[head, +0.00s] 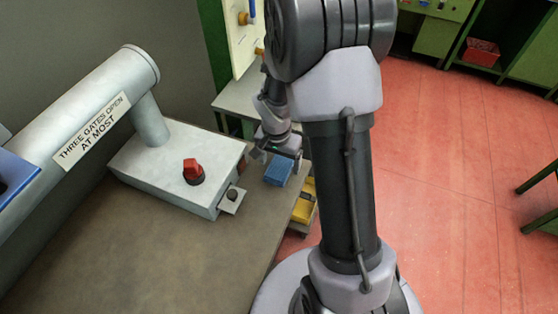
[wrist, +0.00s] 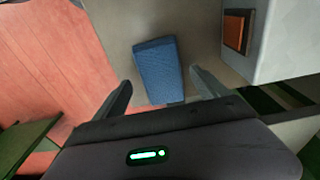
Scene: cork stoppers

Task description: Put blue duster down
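The blue duster (head: 278,172) lies on the brown bench top (head: 190,255) near its far right corner, beside the grey metal box. In the wrist view the blue duster (wrist: 158,68) shows between and beyond my two fingers, with a gap on each side. My gripper (head: 282,150) is just above the duster in the head view. Its fingers are spread wide in the wrist view (wrist: 161,82), and they do not touch the duster. The duster's near end is partly hidden by my gripper's body.
The grey box (head: 175,165) with a red knob (head: 193,172) stands close left of the duster; a brown-orange block (wrist: 237,30) is on its side. A yellow object (head: 303,205) sits beyond the bench edge. Red floor (head: 460,170) lies open to the right.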

